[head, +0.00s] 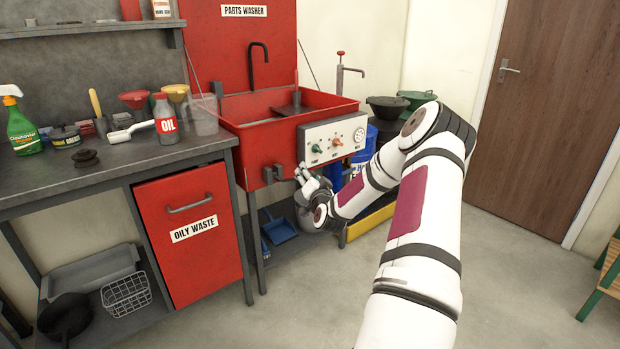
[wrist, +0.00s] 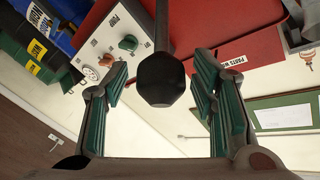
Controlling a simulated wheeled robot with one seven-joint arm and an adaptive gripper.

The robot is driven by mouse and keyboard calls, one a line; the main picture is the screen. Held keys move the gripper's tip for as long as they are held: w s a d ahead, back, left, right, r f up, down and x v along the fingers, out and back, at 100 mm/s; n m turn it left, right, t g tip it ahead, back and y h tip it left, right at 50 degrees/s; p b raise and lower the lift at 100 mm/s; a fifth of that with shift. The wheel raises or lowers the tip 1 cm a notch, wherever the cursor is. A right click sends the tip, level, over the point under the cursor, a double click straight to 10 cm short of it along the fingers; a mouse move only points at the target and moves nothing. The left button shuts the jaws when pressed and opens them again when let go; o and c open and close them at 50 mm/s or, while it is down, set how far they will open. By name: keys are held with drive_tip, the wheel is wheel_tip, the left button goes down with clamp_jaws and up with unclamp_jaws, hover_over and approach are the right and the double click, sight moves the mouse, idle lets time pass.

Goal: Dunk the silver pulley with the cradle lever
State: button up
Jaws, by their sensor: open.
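The cradle lever shows in the wrist view as a dark rod ending in a black faceted knob (wrist: 161,80). My gripper (wrist: 162,70) is open, with one green-padded finger on each side of the knob and visible gaps between. In the head view my gripper (head: 304,174) is at the front of the red parts washer (head: 262,143), just below its control panel (head: 333,137). The lever is not clear there, being largely hidden by my gripper. I cannot make out a silver pulley in either view; the washer's basin floor is mostly hidden.
A grey workbench (head: 120,165) with bottles, funnels and a dark pulley-like part (head: 86,158) stands left of the washer. The oily waste bin (head: 190,230) is below it. Blue containers (head: 357,150) are behind my arm.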

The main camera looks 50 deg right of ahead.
clamp_jaws()
drive_tip(key=shift+n+g+y, duration=0.4)
drive_tip(key=shift+g, duration=0.3)
drive_tip(key=r+p, duration=0.1)
drive_tip(key=w+r+p, duration=0.1)
drive_tip(key=r, duration=0.1)
drive_tip(key=w+r+p, duration=0.1)
drive_tip(key=p, duration=0.1)
drive_tip(key=shift+d+r, duration=0.2)
drive_tip(key=shift+w+d+r+p, duration=0.15)
drive_tip(key=shift+w+r+p, duration=0.15)
drive_tip(key=shift+r, duration=0.05)
unclamp_jaws()
drive_tip(key=shift+f, duration=0.1)
